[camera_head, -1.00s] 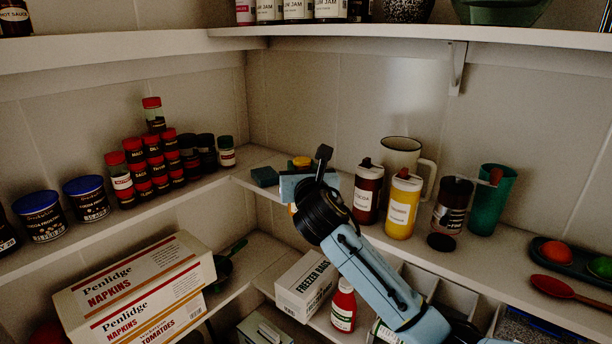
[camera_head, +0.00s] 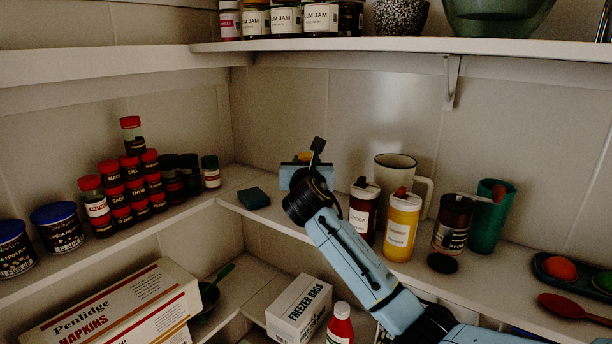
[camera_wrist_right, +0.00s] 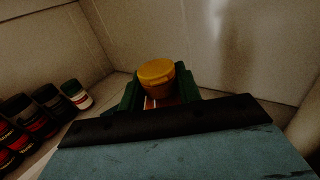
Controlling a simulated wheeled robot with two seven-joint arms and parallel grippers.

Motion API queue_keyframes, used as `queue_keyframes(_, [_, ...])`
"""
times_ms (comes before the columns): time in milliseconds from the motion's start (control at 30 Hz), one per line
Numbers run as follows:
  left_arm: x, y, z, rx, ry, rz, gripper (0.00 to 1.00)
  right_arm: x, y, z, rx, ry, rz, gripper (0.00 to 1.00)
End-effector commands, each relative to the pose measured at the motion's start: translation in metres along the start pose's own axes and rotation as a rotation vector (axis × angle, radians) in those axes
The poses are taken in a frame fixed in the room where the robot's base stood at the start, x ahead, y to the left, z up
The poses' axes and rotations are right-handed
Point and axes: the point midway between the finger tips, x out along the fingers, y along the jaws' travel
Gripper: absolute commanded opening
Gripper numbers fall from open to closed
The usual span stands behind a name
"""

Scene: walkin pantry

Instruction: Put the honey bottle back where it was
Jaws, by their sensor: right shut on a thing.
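The honey bottle, with a yellow cap (camera_wrist_right: 156,72) and amber body, shows in the right wrist view between the green fingers of my right gripper (camera_wrist_right: 158,92). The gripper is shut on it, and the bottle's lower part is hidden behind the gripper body. In the head view my right gripper (camera_head: 306,172) is over the middle shelf near the corner, left of the cocoa bottle (camera_head: 363,212). There the gripper hides nearly all of the honey bottle. I cannot tell whether the bottle touches the shelf. My left gripper is not in view.
A dark teal block (camera_head: 254,197) lies on the shelf left of my gripper. A yellow bottle (camera_head: 402,226), a mug (camera_head: 394,170) and a green cup (camera_head: 489,222) stand to the right. Spice jars (camera_head: 131,183) stack at left. An upper shelf (camera_head: 345,45) overhangs.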

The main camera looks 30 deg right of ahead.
Motion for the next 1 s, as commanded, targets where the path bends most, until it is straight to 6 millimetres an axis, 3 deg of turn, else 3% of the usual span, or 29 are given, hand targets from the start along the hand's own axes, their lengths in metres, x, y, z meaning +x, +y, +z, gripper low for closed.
queue_keyframes(133, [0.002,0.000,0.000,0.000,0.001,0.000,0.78,0.000,0.000,-0.023,-0.001,0.003,0.001,0.00])
queue_keyframes(467, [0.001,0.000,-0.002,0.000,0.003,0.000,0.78,0.000,0.000,-0.026,0.000,0.000,0.001,0.00])
queue_keyframes(500, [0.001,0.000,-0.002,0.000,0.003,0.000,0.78,0.000,0.000,-0.027,0.000,0.001,0.001,0.38])
queue_keyframes(633, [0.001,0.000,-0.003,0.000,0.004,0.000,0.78,0.000,0.000,-0.027,0.000,0.001,0.001,0.55])
queue_keyframes(1000, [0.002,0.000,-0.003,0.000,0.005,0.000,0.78,-0.003,0.000,-0.025,-0.001,0.001,0.001,0.56])
